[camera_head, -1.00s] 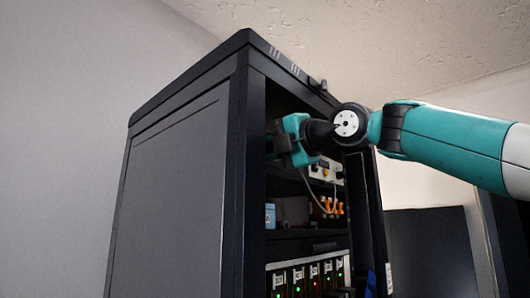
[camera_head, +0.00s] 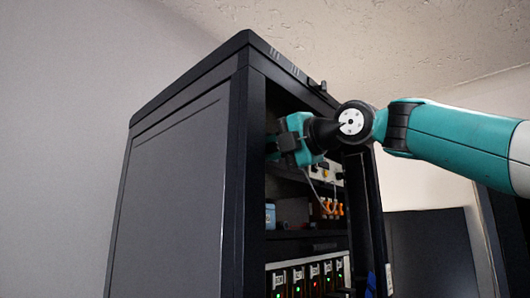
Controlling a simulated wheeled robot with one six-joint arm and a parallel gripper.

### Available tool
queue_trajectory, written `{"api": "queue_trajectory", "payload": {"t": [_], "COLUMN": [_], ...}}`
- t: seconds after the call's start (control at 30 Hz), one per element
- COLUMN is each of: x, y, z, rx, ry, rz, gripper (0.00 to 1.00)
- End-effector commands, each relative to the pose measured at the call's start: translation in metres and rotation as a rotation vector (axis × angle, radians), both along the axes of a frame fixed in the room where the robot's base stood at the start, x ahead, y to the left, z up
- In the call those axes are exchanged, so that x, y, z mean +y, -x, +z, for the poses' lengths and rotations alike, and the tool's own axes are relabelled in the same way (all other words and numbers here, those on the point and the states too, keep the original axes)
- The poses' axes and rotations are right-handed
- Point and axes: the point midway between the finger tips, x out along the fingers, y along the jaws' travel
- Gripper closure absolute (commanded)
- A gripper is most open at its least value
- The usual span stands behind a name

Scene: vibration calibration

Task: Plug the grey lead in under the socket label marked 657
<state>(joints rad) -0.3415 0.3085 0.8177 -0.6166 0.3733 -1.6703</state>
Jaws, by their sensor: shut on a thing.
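My gripper (camera_head: 275,148) reaches into the upper bay of the black cabinet, and its fingertips are mostly hidden by my wrist and the cabinet's front post. It is shut on the grey lead (camera_head: 313,186), whose thin cable hangs below my wrist and runs down to the right. The held end of the lead cannot be seen. A pale panel unit (camera_head: 326,171) shows partly behind my wrist. No label marked 657 can be read from here, and the sockets are hidden or too small to tell.
The black cabinet (camera_head: 172,190) has an open front with upright posts close to my arm. Orange parts (camera_head: 331,208) and a small blue box (camera_head: 270,215) stand on a shelf below. A row of labelled modules (camera_head: 307,279) with red and green lights is lower down.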

Motion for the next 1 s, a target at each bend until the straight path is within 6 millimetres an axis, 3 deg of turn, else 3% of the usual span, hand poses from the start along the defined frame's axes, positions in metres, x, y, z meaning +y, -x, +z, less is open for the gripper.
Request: {"api": "queue_trajectory", "payload": {"t": [1.0], "x": [-0.0097], "y": [0.0066], "z": [0.0003], "rx": [-0.002], "ry": [-0.003], "rz": [-0.003], "gripper": [1.00]}}
